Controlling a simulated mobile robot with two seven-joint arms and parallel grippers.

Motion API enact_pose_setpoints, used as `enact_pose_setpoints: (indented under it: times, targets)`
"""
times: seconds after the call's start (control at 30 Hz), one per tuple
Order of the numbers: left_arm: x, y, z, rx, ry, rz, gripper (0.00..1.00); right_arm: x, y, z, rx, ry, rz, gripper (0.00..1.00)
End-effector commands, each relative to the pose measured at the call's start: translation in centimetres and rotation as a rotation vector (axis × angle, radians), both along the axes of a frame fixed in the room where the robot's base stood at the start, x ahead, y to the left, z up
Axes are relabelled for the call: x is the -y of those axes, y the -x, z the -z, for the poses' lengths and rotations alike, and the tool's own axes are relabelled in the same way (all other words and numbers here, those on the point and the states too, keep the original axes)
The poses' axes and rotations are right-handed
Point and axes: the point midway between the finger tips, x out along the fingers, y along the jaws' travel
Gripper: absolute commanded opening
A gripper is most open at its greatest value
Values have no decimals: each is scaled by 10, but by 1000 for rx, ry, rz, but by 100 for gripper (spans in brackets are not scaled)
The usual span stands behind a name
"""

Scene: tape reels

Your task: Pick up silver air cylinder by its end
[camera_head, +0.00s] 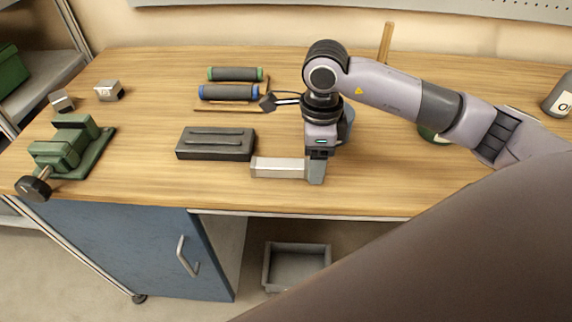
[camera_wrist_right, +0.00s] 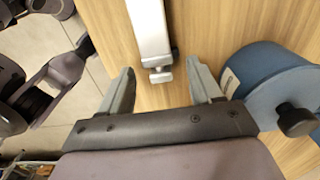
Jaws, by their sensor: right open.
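The silver air cylinder (camera_head: 276,167) lies on the wooden workbench near its front edge. My right gripper (camera_head: 316,177) points down at the cylinder's right end. In the right wrist view the cylinder (camera_wrist_right: 148,27) shows its end with a small rod and nut. That end lies between the fingertips of my open right gripper (camera_wrist_right: 158,68), with a gap on either side. From the head view the gripper hides the cylinder's right end. My left gripper is not in view.
A blue round object (camera_wrist_right: 268,85) with a black knob stands close beside the right finger. A black block (camera_head: 216,144) lies behind the cylinder. A green vise (camera_head: 70,150), two rollers (camera_head: 228,92) and two small metal blocks (camera_head: 109,91) are further left. The bench's front edge is close.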

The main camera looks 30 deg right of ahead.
Motion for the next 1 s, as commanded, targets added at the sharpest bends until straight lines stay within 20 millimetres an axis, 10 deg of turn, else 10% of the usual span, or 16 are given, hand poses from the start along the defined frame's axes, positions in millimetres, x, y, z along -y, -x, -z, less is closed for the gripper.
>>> enact_pose_setpoints:
  times: [0.13,0.33,0.77,1.0]
  targets:
    - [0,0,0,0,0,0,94,0,0,0,0,0,0,61]
    - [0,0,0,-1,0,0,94,0,0,0,0,-1,-1,0]
    - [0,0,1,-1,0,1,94,-1,-1,-10,3,-3,-1,0]
    - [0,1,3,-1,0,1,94,-1,-2,-49,9,-3,-1,0]
